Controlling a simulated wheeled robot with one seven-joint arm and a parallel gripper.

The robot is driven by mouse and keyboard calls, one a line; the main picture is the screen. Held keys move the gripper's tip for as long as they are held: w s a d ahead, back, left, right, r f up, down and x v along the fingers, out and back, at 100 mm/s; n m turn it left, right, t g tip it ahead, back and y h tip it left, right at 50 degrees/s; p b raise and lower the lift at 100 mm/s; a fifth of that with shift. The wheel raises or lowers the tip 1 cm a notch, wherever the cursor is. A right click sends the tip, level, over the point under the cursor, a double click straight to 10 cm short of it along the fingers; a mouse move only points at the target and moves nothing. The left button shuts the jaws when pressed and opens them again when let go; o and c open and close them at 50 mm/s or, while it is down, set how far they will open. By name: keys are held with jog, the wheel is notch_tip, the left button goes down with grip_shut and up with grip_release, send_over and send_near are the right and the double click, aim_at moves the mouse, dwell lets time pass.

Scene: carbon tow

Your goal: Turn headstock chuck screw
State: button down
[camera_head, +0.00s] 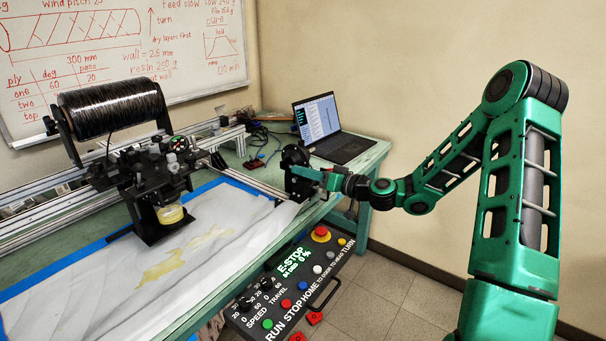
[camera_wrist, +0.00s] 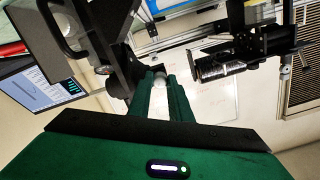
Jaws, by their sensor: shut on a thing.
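The black headstock (camera_head: 296,170) stands at the right end of the rails in the head view. It also shows as a dark plate and round body in the wrist view (camera_wrist: 112,45). My green gripper (camera_head: 324,178) reaches it from the right. In the wrist view my gripper's two narrow fingers (camera_wrist: 160,82) come together beside the headstock, shut on a small pale round piece at their tips. This looks like the chuck screw (camera_wrist: 158,79); the fingers hide most of it. In the head view the screw cannot be made out.
A laptop (camera_head: 330,128) sits open on the green table behind the headstock. A carriage (camera_head: 155,180) with a black tow spool (camera_head: 112,106) stands left on the rails. A control panel (camera_head: 295,285) with an E-STOP display is below the front edge. White sheeting covers the near table.

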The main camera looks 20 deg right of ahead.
jog(key=shift+f+n, duration=0.15)
jog(key=shift+n, duration=0.45)
jog(key=c, duration=1.9)
grip_release()
jog(key=v, duration=1)
jog(key=shift+s+d, duration=0.25)
jog(key=shift+s, duration=0.05)
